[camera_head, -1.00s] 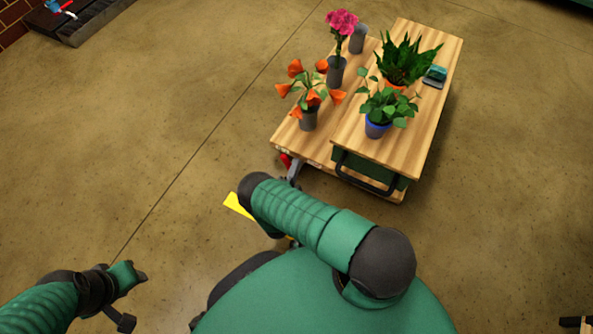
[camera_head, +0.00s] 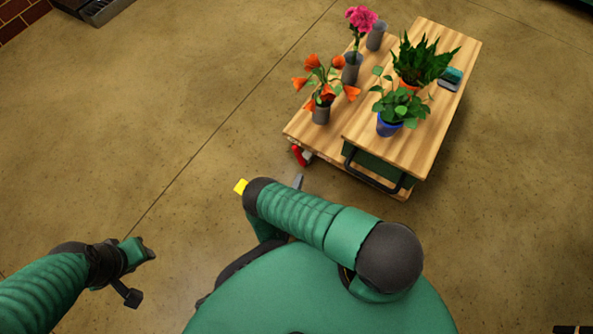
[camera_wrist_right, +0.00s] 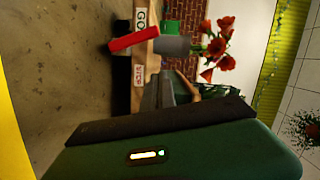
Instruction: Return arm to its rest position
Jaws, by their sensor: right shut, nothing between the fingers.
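In the head view my right arm reaches forward from the green shoulder. Its forearm hides most of my right gripper (camera_head: 299,182), of which only a grey tip shows. The gripper is shut and empty, close to the near left corner of the wooden cart (camera_head: 418,150) and apart from it. My left gripper (camera_head: 143,254) is at the lower left over bare floor; whether its fingers are open or shut is unclear.
The cart carries orange flowers (camera_head: 321,112), pink flowers (camera_head: 361,19) and potted green plants (camera_head: 392,124). A red part (camera_head: 299,155) shows at its near left corner. A yellow patch (camera_head: 240,187) shows beside my right forearm. Floor to the left is clear.

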